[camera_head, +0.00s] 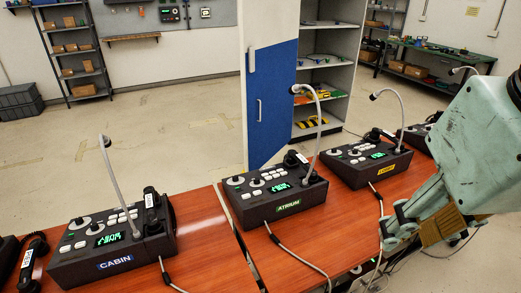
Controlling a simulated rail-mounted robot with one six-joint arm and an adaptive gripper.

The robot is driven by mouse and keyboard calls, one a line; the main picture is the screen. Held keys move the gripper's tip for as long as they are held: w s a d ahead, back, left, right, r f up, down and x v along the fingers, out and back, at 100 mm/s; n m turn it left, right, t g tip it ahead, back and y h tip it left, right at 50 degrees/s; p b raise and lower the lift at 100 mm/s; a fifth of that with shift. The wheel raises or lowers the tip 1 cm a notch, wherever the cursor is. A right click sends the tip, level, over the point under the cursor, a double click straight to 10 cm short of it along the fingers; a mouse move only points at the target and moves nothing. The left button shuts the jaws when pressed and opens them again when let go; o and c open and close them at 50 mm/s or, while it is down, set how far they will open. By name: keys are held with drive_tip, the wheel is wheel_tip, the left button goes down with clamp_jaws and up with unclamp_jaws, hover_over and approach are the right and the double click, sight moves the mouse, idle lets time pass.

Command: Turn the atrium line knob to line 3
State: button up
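The atrium paging phone (315,192) is a dark desk console with a green "ATRIUM" label on its front, near the middle of the wooden table. It has a small lit green display (280,187), white buttons, a gooseneck microphone and a handset at its right. Two pale round knobs show on its top, a left one (235,180) and a smaller one (257,183); their markings are too small to read. My gripper (388,228) is teal, at the right, apart from the phone and touching no knob. Whether its fingers are open is unclear.
The cabin phone (75,268) stands at the left, and a yellow-labelled phone (385,172) stands right of the atrium one. Upright gooseneck microphones (318,120) rise above the consoles. Cables (290,250) cross the table (215,265). A blue-doored cabinet (272,105) stands behind.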

drive_tip(key=w+a+r+n+g+p, duration=0.1)
drive_tip(key=w+a+r+n, duration=0.15)
drive_tip(key=w, duration=0.65)
drive_tip(key=w+a+r+n+p, duration=0.1)
drive_tip(key=w+r, duration=0.2)
drive_tip(key=w, duration=0.6)
drive_tip(key=n+g+p, duration=0.4)
drive_tip(key=n+p, duration=0.3)
drive_tip(key=n, duration=0.3)
hover_over(257, 179)
drive_tip(key=w, duration=0.2)
wheel_tip(257, 179, down, 29)
drive_tip(key=shift+w+d+f+y, duration=0.1)
drive_tip(key=shift+w+d+y, duration=0.05)
drive_tip(key=shift+d+y, duration=0.15)
drive_tip(key=shift+f, duration=0.1)
drive_tip(key=shift+s+a+f+b, duration=0.1)
drive_tip(key=shift+s+f+b, duration=0.2)
drive_tip(key=shift+f, duration=1.95)
drive_tip(key=shift+s+a+f+b, duration=0.15)
drive_tip(key=shift+s+f, duration=0.2)
drive_tip(key=shift+f, duration=1.85)
drive_tip(key=shift+s+a+f+b, duration=0.1)
drive_tip(key=shift+s+f, duration=0.25)
drive_tip(key=shift+f, duration=1.9)
drive_tip(key=shift+c, duration=0.7)
